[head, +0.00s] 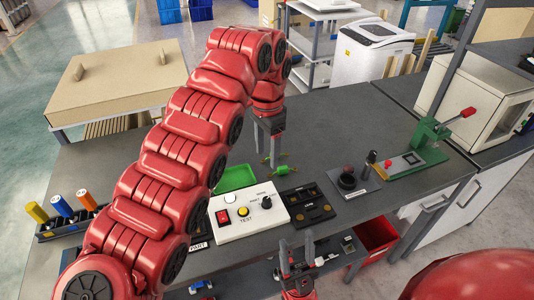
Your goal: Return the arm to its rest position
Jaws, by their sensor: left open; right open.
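My red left arm arches in from the left over the grey workbench (330,107). My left gripper (267,148) hangs from it, pointing down, open and with nothing seen between its fingers. It is above the bench behind the white control box (232,228). A small green part (282,170) shows just below and right of its fingertips; I cannot tell if they touch. My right gripper (297,250) is at the bottom middle, fingers up, open and empty, by the bench's front edge. The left arm hides part of the bench.
Near the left gripper are a green tray (235,178) and a black fixture (306,205). The bench behind the gripper is clear.

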